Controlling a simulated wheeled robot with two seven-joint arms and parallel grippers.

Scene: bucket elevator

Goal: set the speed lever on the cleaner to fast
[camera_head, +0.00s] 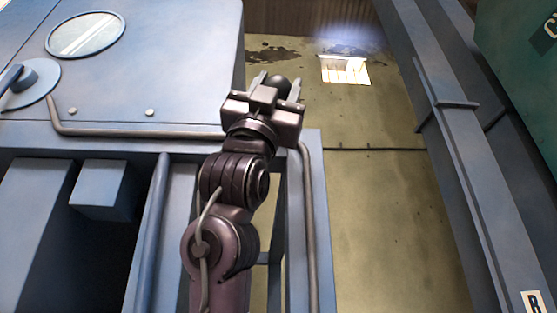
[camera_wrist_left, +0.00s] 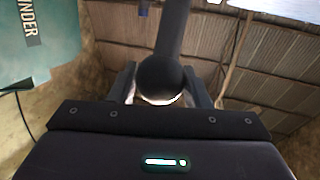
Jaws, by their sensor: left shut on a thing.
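My left gripper (camera_head: 277,87) is at the upper middle of the head view, by the right edge of the blue cleaner (camera_head: 180,60). A round black knob (camera_head: 278,82) shows between its two fingers. In the left wrist view the same knob (camera_wrist_left: 160,77) sits between the fingertips, with a dark rod (camera_wrist_left: 172,28) running up from it; this looks like the speed lever. The gripper is shut on the knob. In the head view the rod and its mount are hidden behind the gripper. My right gripper is in neither view.
The cleaner's face has an oval window (camera_head: 86,35), a round plate with a handle (camera_head: 30,84) and a grey pipe (camera_head: 135,134). Blue slanted beams (camera_head: 440,140) stand at the right. A green panel (camera_head: 520,60) is at the upper right. Floor between is clear.

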